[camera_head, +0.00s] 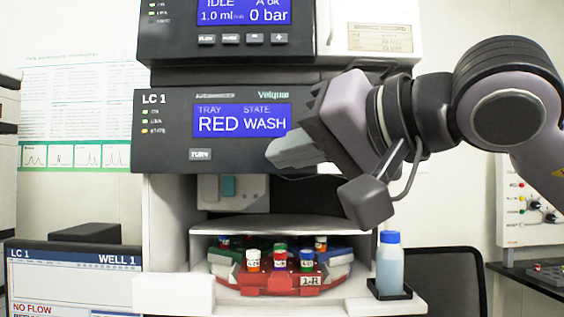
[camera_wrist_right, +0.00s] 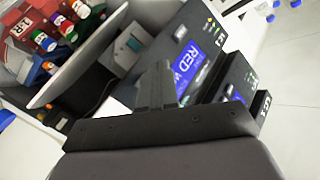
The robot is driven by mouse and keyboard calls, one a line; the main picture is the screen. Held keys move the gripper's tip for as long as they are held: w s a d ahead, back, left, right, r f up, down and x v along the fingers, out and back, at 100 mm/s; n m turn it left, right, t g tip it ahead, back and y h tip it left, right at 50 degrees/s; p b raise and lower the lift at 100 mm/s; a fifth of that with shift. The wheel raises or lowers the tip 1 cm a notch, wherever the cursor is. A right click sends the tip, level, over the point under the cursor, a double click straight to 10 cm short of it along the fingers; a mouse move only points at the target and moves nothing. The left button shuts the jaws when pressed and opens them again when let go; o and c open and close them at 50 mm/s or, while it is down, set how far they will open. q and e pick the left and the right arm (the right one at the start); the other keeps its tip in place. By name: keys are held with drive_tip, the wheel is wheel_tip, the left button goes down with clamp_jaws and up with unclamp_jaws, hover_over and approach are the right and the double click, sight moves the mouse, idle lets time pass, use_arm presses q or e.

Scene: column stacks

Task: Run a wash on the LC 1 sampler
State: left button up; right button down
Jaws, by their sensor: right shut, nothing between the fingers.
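The LC 1 sampler (camera_head: 165,110) has a dark front panel with a blue display (camera_head: 242,121) reading TRAY RED and STATE WASH. A TURN button (camera_head: 200,155) sits under the display's left end. My right gripper (camera_head: 278,155) is shut and empty, its tips near the panel's lower right part. It hides that part, so any button there cannot be seen, and I cannot tell whether it touches. The right wrist view shows the shut fingers (camera_wrist_right: 157,90) over the panel, near the display (camera_wrist_right: 187,62). My left gripper is not in view.
Below, the open bay holds a red tray (camera_head: 275,283) marked 1-R with several capped vials. A blue-capped bottle (camera_head: 389,270) stands in a black holder at the right. A monitor (camera_head: 70,280) at lower left reads LC 1, WELL 1, NO FLOW. Another module (camera_head: 230,45) sits above.

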drive_tip(key=shift+s+b, duration=0.35)
drive_tip(key=shift+s, duration=0.85)
